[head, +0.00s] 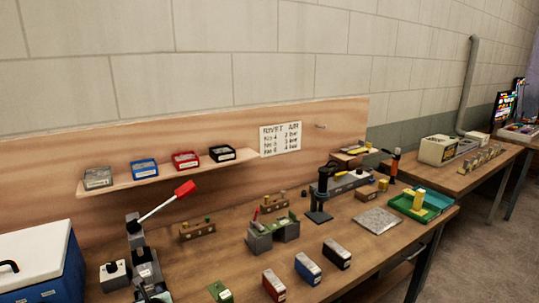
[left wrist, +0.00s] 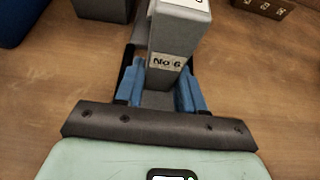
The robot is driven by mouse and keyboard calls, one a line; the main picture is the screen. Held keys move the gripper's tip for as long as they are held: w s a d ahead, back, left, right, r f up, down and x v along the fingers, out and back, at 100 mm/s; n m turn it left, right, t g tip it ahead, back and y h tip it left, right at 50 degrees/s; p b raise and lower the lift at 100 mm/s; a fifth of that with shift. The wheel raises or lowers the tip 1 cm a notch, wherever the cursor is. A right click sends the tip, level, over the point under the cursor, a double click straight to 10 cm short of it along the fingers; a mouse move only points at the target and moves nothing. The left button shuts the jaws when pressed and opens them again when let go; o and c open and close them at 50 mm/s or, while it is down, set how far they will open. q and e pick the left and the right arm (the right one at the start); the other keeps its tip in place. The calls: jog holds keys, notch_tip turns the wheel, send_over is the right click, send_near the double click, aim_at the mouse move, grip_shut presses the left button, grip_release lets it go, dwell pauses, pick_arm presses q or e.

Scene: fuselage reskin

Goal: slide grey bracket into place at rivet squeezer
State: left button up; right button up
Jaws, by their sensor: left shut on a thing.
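A grey block (left wrist: 180,35) labelled "No 6", which I take as the grey bracket, stands between the blue fingers of my left gripper (left wrist: 160,88) in the left wrist view. The gripper is shut on it. In the head view my left gripper (head: 152,290) is at the bottom left edge, in front of a grey lever tool with a red handle (head: 185,188), which looks like the rivet squeezer (head: 135,232). Whether the bracket touches the tool cannot be told. My right gripper is not in view.
A grey box with a black knob (head: 115,274) stands just left of the tool. A blue chest (head: 72,262) is farther left. A wooden block (head: 197,229) is behind right. Red (head: 274,284), blue (head: 308,268) and black (head: 337,253) blocks stand along the front.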

aim_at(147, 281)
pick_arm(q)
jog(key=shift+w+a, duration=0.4)
jog(key=shift+w, duration=0.25)
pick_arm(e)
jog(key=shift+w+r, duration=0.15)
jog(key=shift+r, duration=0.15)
pick_arm(q)
jog(key=o, duration=1)
jog(key=shift+c, duration=0.2)
jog(key=shift+s+d+r+p, duration=0.25)
jog(key=shift+s+r+p, duration=0.2)
jog(key=shift+r, duration=0.65)
jog(key=shift+s+d+r+p, duration=0.3)
jog(key=shift+r+p, duration=0.2)
jog(key=shift+r, duration=0.6)
jog(key=shift+s+d+r+p, duration=0.2)
jog(key=shift+s+r+p, duration=0.25)
jog(key=shift+r, duration=0.85)
jog(key=shift+s, duration=0.1)
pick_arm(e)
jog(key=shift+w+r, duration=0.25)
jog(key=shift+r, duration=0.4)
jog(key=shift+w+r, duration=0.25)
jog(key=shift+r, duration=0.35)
